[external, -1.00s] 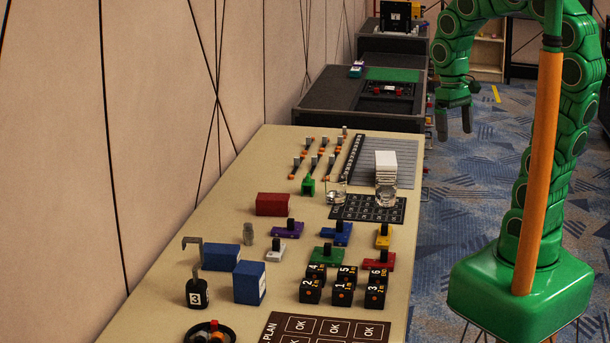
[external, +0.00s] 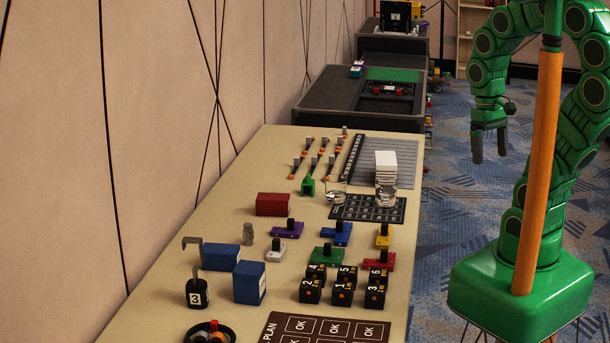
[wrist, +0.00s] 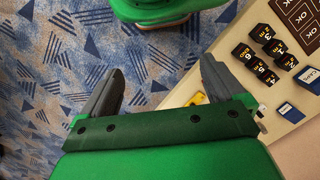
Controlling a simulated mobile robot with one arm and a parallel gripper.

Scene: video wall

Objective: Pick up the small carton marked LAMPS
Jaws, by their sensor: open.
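My gripper (external: 490,148) is open and empty, hanging over the carpet to the right of the long table in the external view. In the wrist view its two fingers (wrist: 160,78) are spread with only carpet between their tips. On the table stand an upright blue carton (external: 247,283), a lower blue carton (external: 220,258) behind it and a red carton (external: 272,205). The wrist view shows blue cartons with white labels at the right, one at the edge (wrist: 312,84) and one below it (wrist: 289,112). I cannot read LAMPS on any carton.
Numbered black blocks (external: 342,292), coloured pieces with black knobs (external: 336,234), glasses (external: 386,197) and a stack of white cards (external: 386,163) crowd the table (external: 180,285). A dark case (external: 330,104) stands beyond.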

